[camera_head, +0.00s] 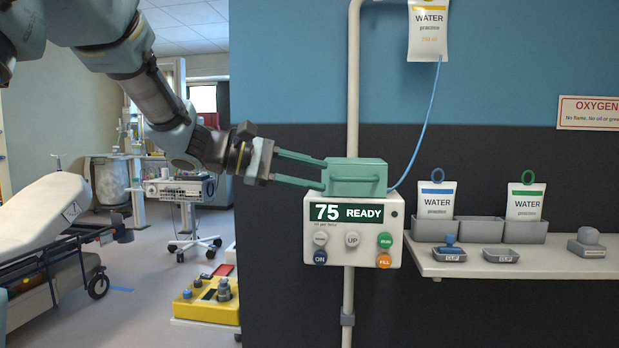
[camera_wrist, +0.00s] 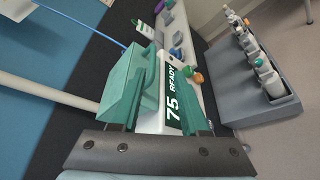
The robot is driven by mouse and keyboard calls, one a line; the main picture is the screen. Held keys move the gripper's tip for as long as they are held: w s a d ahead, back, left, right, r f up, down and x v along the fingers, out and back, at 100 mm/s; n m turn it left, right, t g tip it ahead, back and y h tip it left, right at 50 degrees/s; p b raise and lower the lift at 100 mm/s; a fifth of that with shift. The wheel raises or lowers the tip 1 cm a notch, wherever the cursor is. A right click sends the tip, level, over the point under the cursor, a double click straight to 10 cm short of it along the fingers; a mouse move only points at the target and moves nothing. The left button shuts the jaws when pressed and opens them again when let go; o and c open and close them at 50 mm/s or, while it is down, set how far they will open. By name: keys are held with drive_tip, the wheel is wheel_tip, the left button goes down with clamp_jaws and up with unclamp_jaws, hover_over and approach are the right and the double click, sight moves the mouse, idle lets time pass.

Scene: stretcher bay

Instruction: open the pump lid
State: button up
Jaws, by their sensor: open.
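The pump (camera_head: 398,228) is a white box on a pole. Its display reads 75 READY, with several round buttons below. The green pump lid (camera_head: 357,172) sits shut on top, with a bar handle along its front. My gripper (camera_head: 322,175) is open, its two green fingers reaching from the left to the lid's left end. I cannot tell whether they touch it. In the wrist view the lid (camera_wrist: 124,88) and the pump's display (camera_wrist: 173,100) lie just ahead of the gripper's dark bar, with nothing seen held. The fingers partly blend with the green lid there.
A blue tube runs from the lid's right side up to a hanging water bag (camera_head: 428,32). A shelf (camera_head: 520,262) at right holds water bags, grey bins and clip trays. A yellow box (camera_head: 207,303) stands low at left. A stretcher (camera_head: 45,225) is further left.

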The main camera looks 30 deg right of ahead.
sight(359, 181)
drive_tip(key=p+x, duration=0.1)
drive_tip(key=x, duration=0.2)
drive_tip(key=p+x, duration=0.1)
drive_tip(key=x, duration=0.3)
drive_tip(key=r+p+x, duration=0.1)
drive_tip(key=x, duration=0.2)
drive_tip(key=shift+w+d+p, duration=0.25)
drive_tip(key=shift+d+p, duration=0.1)
drive_tip(key=shift+d, duration=0.1)
drive_tip(key=shift+f, duration=0.1)
clamp_jaws()
drive_tip(key=shift+s+f, duration=0.15)
idle(0.7)
